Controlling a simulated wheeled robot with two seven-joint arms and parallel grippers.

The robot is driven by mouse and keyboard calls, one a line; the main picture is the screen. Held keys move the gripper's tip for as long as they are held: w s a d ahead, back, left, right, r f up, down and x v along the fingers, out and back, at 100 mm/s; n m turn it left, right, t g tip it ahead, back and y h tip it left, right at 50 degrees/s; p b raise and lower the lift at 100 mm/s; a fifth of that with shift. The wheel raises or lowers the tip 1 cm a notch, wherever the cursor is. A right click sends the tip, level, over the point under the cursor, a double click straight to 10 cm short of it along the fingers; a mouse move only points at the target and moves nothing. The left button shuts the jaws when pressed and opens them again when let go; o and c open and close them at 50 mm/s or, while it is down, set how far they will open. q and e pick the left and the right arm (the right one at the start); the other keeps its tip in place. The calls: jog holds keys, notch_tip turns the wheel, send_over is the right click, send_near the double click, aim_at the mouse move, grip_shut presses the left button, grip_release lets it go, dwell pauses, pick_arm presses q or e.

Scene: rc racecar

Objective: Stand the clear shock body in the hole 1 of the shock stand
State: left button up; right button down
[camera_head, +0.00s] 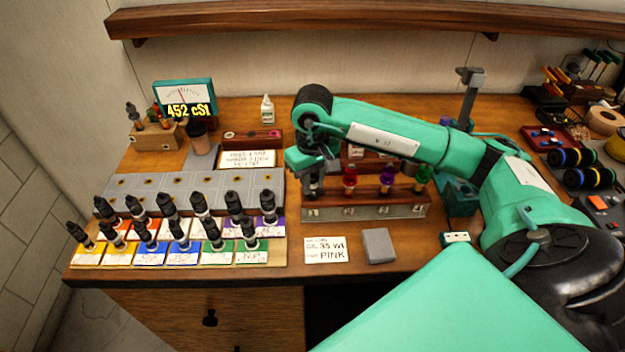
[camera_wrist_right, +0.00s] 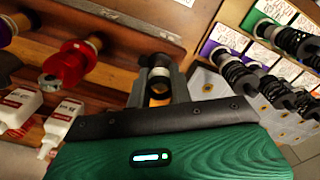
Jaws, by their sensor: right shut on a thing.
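The shock stand (camera_head: 390,211) is a wooden rail with a metal front numbered 1 to 4. A red body (camera_head: 349,181) stands at 2, a purple one (camera_head: 387,180) at 3 and a green one (camera_head: 422,180) at 4. My right gripper (camera_head: 312,190) points down at the left end of the stand, over hole 1. It is shut on the clear shock body (camera_wrist_right: 159,72), which shows as a pale ring between the fingers in the right wrist view. The fingers hide hole 1, so I cannot tell whether the body's lower end is inside it. My left gripper is out of view.
Several black shocks stand on coloured cards (camera_head: 180,250) at the left. A card reading 35 wt PINK (camera_head: 325,249) and a grey block (camera_head: 378,245) lie in front of the stand. A viscosity meter (camera_head: 185,100) and a white bottle (camera_head: 267,108) stand behind.

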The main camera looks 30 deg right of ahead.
jog(key=c, duration=1.2)
grip_release()
jog(key=shift+o, duration=0.2)
jog(key=shift+r, duration=0.6)
notch_tip(320, 180, up, 13)
jog(key=b, duration=0.2)
jog(key=shift+f, duration=0.15)
